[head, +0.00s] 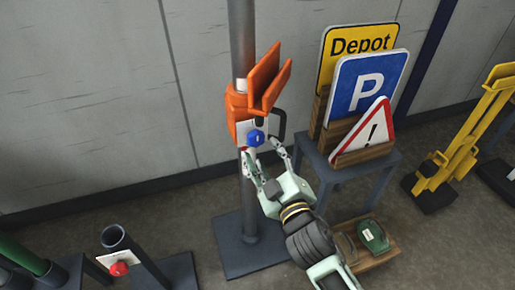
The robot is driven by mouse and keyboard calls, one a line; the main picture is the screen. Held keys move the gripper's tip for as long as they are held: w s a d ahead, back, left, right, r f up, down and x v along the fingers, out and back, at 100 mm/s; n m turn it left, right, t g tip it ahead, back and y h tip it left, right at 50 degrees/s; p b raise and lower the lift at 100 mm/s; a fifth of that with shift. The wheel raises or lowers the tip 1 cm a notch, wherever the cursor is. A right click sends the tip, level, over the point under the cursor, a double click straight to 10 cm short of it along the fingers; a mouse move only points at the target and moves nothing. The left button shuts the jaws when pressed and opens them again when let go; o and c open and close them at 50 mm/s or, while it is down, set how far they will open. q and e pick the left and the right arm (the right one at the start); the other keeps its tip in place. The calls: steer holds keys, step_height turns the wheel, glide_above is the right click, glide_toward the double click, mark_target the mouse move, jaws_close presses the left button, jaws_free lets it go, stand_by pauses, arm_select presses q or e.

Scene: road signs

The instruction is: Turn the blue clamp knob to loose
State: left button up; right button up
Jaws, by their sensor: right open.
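The blue clamp knob (256,138) sits on a pale plate at the front of the orange clamp (238,112), which is fixed around a grey upright pole (243,45). The setting of the knob is too small to read. My right gripper (263,153) is open just below and in front of the knob, with one fingertip towards each side of it. I cannot tell whether the fingers touch the knob. My left gripper is out of view.
A small table (345,172) at the right bears Depot, parking (367,82) and warning signs. A black handle (278,126) is beside the knob. A red knob (119,269) is on a short post at lower left. A yellow stand (465,140) is far right.

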mark_target(259, 139)
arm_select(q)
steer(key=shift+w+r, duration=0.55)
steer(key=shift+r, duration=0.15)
arm_select(e)
steer(key=x, duration=0.7)
steer(key=shift+w, duration=0.1)
steer(key=shift+c, duration=0.4)
steer(key=c, duration=0.9)
steer(key=shift+r, duration=0.1)
steer(key=shift+c, duration=0.5)
steer(key=shift+n+p, duration=0.35)
steer(key=shift+n, duration=0.15)
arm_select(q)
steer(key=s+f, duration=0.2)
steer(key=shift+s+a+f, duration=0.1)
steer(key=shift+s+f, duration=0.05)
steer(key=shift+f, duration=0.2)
arm_select(e)
steer(key=o, duration=0.9)
steer(key=shift+r, duration=0.1)
steer(key=shift+o, duration=0.9)
